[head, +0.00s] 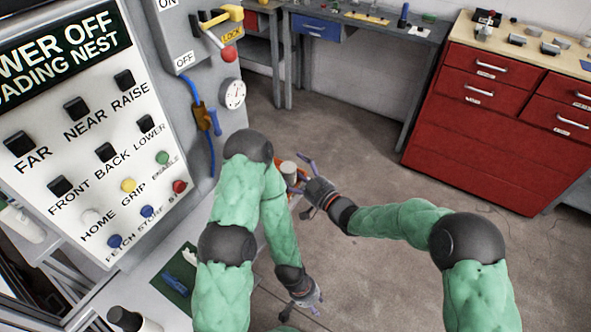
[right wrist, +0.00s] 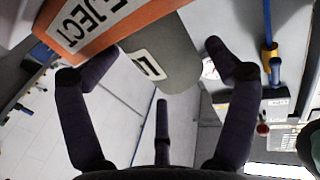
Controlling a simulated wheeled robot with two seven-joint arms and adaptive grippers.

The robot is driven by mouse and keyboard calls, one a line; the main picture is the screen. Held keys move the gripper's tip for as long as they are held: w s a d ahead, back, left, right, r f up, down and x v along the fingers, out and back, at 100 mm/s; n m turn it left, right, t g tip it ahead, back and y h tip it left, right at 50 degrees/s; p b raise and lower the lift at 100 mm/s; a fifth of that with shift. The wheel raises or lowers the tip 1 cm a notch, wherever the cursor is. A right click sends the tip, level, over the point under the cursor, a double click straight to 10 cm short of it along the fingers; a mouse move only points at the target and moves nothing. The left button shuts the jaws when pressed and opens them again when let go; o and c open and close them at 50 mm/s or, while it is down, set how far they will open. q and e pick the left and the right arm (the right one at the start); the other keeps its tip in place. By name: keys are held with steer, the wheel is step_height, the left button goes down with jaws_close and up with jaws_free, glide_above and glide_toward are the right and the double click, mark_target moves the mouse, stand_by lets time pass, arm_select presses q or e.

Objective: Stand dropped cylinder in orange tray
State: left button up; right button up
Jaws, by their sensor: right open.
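A grey cylinder (head: 288,168) shows at the orange tray (head: 294,186), partly behind my right gripper and arm. It looks roughly upright there, but its base is hidden. In the right wrist view the grey cylinder (right wrist: 172,55) bears a white label and lies beside the orange tray wall (right wrist: 85,30) with its "EJECT" lettering. My right gripper (head: 304,174) is open, its fingers spread around the near side of the cylinder; I cannot tell whether they touch it. My left gripper (head: 304,296) hangs lower, apart from the tray, its fingers too small to read.
A control panel (head: 90,130) with buttons and a grey cabinet (head: 190,60) with a yellow lever (head: 222,18) stand at left. A green mat (head: 178,278) lies on the bench. A red drawer cabinet (head: 490,110) stands at right. Open floor (head: 370,150) lies between.

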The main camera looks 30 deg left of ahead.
steer(key=p+v, duration=0.2)
steer(key=v, duration=1)
steer(key=shift+r, duration=0.25)
steer(key=s+d+f+m+h, duration=0.1)
steer(key=d+f+m+h, duration=0.85)
steer(key=d+f, duration=0.9)
steer(key=s+d+f+m+g+h, duration=0.1)
steer(key=s+d+f+m+g, duration=0.2)
steer(key=s, duration=0.6)
steer(key=s+d+f+m+g+h, duration=0.2)
steer(key=s+d+f+m+g, duration=0.1)
steer(key=s+d+f, duration=0.2)
steer(key=s+f, duration=0.2)
steer(key=s, duration=0.2)
steer(key=shift+d+m, duration=0.25)
steer(key=shift+m, duration=0.1)
steer(key=shift+c, duration=0.3)
